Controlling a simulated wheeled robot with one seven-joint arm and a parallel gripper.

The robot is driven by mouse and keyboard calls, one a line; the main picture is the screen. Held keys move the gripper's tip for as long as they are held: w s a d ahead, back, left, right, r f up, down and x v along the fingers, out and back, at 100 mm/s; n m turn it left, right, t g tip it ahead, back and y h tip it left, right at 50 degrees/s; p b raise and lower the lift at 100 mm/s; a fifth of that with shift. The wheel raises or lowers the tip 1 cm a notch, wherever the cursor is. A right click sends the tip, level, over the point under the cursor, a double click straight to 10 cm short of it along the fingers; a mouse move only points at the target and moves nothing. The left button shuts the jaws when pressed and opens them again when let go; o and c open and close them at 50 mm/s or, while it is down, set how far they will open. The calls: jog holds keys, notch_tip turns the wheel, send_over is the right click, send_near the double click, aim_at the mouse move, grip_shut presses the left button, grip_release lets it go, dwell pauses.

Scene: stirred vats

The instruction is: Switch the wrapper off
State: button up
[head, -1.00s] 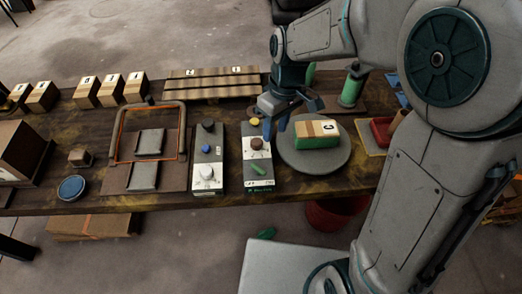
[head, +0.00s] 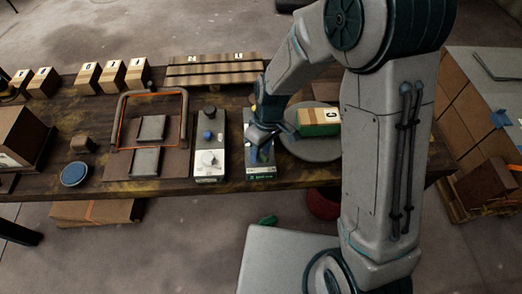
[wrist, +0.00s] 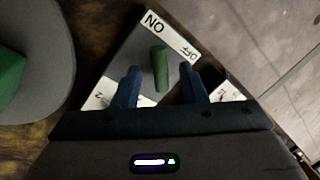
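A control box (head: 262,172) stands at the table's front edge. In the wrist view its face (wrist: 130,52) bears the words ON and OFF at the far end and a green lever (wrist: 160,68) between them and my gripper. My gripper (head: 262,145) is right over this box and hides most of its face in the head view. In the wrist view my gripper (wrist: 159,82) is open, one blue finger on each side of the lever, with gaps showing. Whether the fingers reach down to the lever's level is unclear. I cannot tell which word the lever points to.
A second box with knobs (head: 210,150) stands close on the left. A round grey plate (head: 312,152) with a wooden-and-green block (head: 318,122) is close on the right.

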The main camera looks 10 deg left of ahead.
jog(key=shift+f, duration=0.4)
grip_shut()
